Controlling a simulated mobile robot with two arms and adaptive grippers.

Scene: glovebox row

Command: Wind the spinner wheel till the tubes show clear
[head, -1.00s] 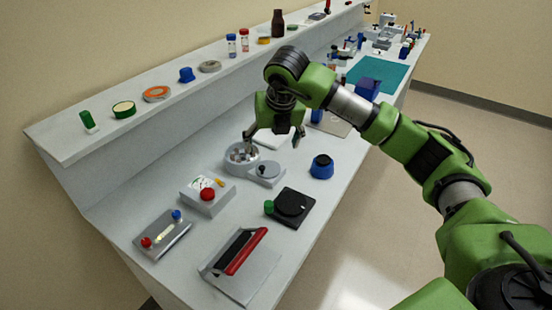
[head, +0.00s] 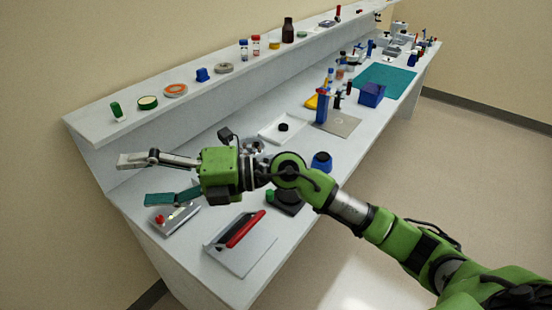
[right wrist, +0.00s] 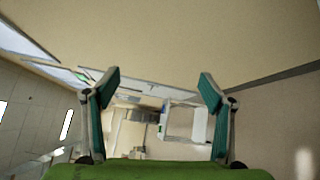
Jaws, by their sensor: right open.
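My right gripper (head: 147,180) is open and empty, its two fingers spread and pointing left above the near-left end of the bench. It also shows in the right wrist view (right wrist: 160,83), with nothing between its fingers. A small grey part of the spinner (head: 253,146) shows just above my right wrist in the head view. The rest of it, with its wheel and any tubes, is hidden behind my arm, so I cannot tell how the tubes look. The gripper's fingers are well left of the spinner. My left gripper is not in view.
A plate with a red handle (head: 240,230) lies at the bench's near end. A small panel with a red knob (head: 165,218) is beneath my fingers. The raised back shelf (head: 185,100) holds several small items.

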